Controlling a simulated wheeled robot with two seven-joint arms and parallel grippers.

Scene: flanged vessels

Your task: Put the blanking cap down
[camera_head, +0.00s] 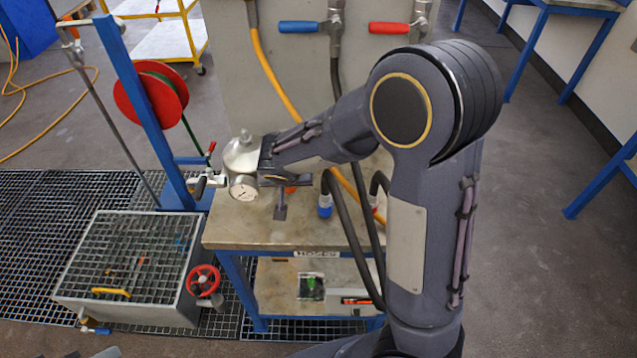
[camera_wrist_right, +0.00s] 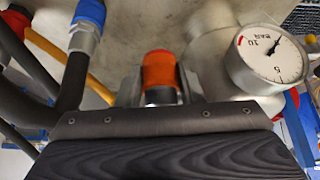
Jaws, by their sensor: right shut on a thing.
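My right gripper (camera_wrist_right: 160,88) is shut on the orange blanking cap (camera_wrist_right: 160,71), which sits between its two fingers in the right wrist view. In the head view my right arm reaches across to the left, and only a small orange bit of the cap (camera_head: 290,189) shows beneath the wrist, above the bench (camera_head: 228,232). I cannot tell whether the cap touches anything below it. The silver vessel (camera_head: 241,154) with a pressure gauge (camera_head: 243,187) stands just left of the gripper.
A black hose with a blue collar (camera_head: 325,206) and a yellow hose (camera_head: 275,75) hang right of the gripper. A red-handled clamp (camera_head: 211,148) is by the blue post. The bench's front left top is clear. A grated tank (camera_head: 130,257) with a red handwheel (camera_head: 203,280) stands left.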

